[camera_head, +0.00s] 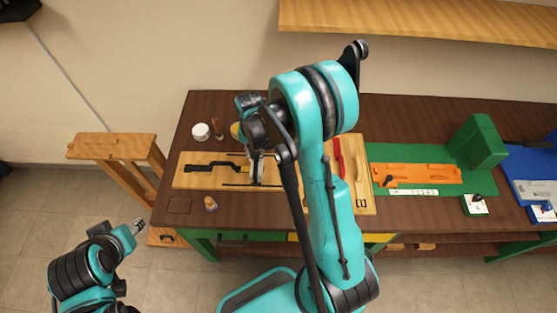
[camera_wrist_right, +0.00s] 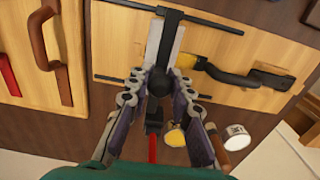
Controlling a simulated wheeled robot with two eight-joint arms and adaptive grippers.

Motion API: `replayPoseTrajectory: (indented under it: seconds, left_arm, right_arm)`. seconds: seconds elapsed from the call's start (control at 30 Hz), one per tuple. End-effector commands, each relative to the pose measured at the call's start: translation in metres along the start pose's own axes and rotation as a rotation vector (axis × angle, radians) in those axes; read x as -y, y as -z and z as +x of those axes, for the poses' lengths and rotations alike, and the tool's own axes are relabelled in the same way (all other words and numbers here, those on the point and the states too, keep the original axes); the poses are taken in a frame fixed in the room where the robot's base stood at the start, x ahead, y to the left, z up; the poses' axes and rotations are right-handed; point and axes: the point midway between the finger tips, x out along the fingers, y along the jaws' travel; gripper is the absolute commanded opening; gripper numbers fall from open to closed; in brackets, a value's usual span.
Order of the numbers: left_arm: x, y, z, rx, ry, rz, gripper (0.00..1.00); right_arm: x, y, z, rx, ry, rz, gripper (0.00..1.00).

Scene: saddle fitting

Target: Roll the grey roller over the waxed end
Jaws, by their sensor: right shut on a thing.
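My right gripper (camera_wrist_right: 158,88) is shut on a black-handled tool, the grey roller (camera_wrist_right: 178,45), whose pale grey part reaches over the wooden board (camera_wrist_right: 108,58). In the wrist view, a black strap (camera_wrist_right: 235,75) with a yellow end (camera_wrist_right: 186,60), seemingly the waxed end, lies on the board just right of the roller. I cannot tell whether roller and strap touch. In the head view, the strap (camera_head: 205,158) lies on the board left of the right gripper (camera_head: 255,170); my arm hides part of the bench. My left gripper (camera_head: 137,228) is off the bench, its jaws too small to judge.
A white jar (camera_head: 201,131) and a wooden-handled item (camera_head: 217,129) stand behind the board. A small bottle (camera_head: 210,203) stands in front. The bench's front left is mostly clear.

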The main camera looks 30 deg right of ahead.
Motion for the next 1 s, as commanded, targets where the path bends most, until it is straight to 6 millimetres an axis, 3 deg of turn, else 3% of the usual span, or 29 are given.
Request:
replayPoseTrajectory:
  seconds: [1.0]
  left_arm:
    - [0.0,-0.004,0.006,0.0,0.0,0.0,0.4]
  right_arm:
    - [0.042,0.001,-0.001,-0.002,0.0,0.001,0.04]
